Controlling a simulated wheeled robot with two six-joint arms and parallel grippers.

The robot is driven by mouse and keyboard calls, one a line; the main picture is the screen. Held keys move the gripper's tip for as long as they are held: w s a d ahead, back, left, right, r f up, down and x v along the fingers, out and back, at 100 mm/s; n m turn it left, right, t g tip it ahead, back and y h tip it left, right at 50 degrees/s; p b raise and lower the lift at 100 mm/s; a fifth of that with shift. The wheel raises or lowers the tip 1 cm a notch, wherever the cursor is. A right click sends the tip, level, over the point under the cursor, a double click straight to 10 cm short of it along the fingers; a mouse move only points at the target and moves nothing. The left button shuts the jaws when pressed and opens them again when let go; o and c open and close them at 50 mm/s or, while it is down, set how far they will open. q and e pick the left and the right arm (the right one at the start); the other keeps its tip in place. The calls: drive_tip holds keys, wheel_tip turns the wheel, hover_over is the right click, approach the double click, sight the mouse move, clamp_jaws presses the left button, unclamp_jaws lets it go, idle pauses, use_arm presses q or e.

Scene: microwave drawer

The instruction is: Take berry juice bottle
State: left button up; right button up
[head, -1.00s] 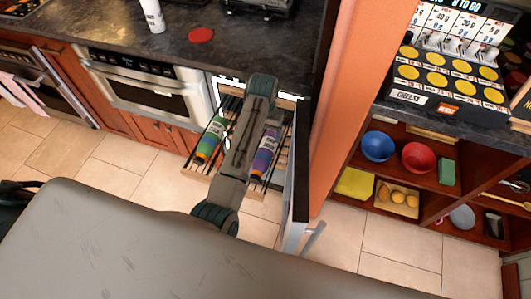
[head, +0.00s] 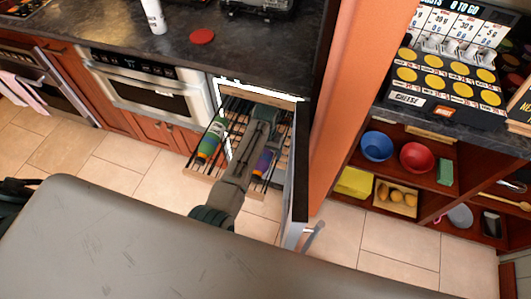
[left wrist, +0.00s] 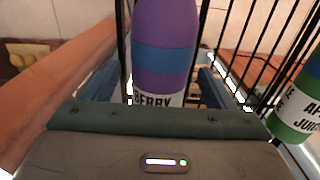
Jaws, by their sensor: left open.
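The berry juice bottle (left wrist: 163,45) is purple with a blue band and a white label reading "BERRY". In the head view the purple bottle (head: 262,163) lies on the pulled-out wire rack, partly hidden by my left arm. In the left wrist view my left gripper (left wrist: 165,88) is open, with one finger on each side of the bottle. Its fingertips are hidden by my arm in the head view. A green apple juice bottle (head: 210,143) lies on the same rack to the left; it also shows at the right of the left wrist view (left wrist: 300,105). My right gripper is not in view.
The pulled-out rack (head: 225,185) sits below the dark counter (head: 110,30). An open door (head: 299,170) stands close on its right, beside an orange panel (head: 343,90). Shelves with a blue bowl (head: 376,146) and a red bowl (head: 417,157) are farther right. Tiled floor in front is clear.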

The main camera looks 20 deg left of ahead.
use_arm(q)
drive_tip(key=c, duration=1.4)
drive_tip(key=shift+o, duration=0.2)
drive_tip(key=shift+r, duration=0.15)
